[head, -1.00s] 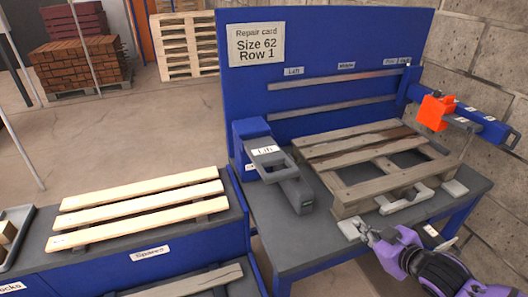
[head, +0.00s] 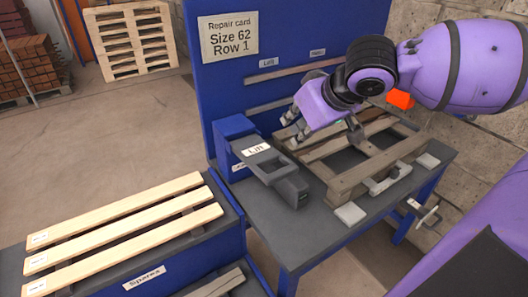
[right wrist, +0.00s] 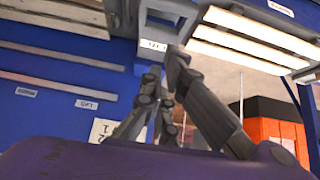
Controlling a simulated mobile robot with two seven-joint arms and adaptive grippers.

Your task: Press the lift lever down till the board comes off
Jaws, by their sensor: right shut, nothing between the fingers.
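The lift lever (head: 290,188), grey with a "Lift" label, stands out from a blue housing (head: 236,130) at the pallet's left. It also shows in the right wrist view (right wrist: 166,24), beyond my fingertips. The weathered pallet (head: 345,187) lies on the grey bench, its boards still on it; my arm hides part of its far side. My right gripper (head: 297,128) is shut and empty, above the pallet's far left corner, apart from the lever as far as I can tell. Its fingers also show in the right wrist view (right wrist: 166,82). My left gripper is not in view.
An orange block (head: 400,99) is partly hidden by my arm. Pale spare boards (head: 125,232) lie on a stand at left. Bare bench top lies in front of the lever.

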